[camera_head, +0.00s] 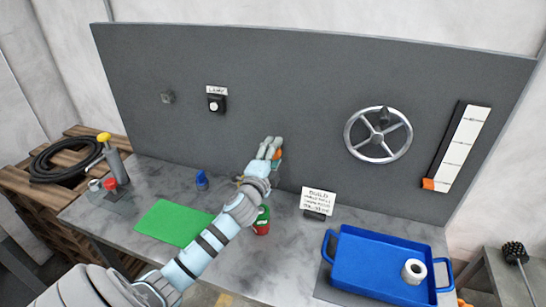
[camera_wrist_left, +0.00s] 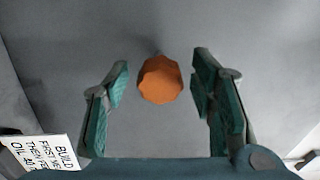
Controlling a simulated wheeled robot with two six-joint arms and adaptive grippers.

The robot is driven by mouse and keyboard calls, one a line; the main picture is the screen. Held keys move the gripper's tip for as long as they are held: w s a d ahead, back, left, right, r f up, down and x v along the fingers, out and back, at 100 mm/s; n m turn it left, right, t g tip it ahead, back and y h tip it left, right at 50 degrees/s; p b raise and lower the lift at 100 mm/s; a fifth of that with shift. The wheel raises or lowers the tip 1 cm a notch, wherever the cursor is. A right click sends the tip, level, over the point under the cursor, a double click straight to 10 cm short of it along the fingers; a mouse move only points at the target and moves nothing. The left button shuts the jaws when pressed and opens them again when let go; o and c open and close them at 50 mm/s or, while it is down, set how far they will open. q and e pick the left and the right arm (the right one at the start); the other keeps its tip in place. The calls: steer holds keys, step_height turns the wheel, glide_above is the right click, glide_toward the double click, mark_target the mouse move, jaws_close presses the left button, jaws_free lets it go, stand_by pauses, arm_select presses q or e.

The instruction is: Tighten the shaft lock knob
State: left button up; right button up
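The shaft lock knob is an orange, many-sided knob (camera_wrist_left: 160,80) that I see face-on in the left wrist view. In the head view only a bit of orange (camera_head: 277,155) shows beside my left fingers, against the grey panel. My left gripper (camera_wrist_left: 160,98) is open. One green-padded finger is on each side of the knob, with a visible gap to it on both sides. In the head view my left gripper (camera_head: 269,148) points at the panel. The knob's shaft is hidden. My right gripper is not in view.
The grey upright panel (camera_head: 310,75) carries a metal handwheel (camera_head: 352,140), a labelled switch (camera_head: 216,103) and a white scale strip (camera_head: 466,143). Below are a sign (camera_head: 318,198), a red-green can (camera_head: 262,226), a green mat (camera_head: 172,223) and a blue tray (camera_head: 375,240) holding a white roll (camera_head: 414,271).

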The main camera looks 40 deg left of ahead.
arm_select(q)
steer(key=p+v, duration=0.1)
steer(key=v, duration=0.6)
stand_by(0.6)
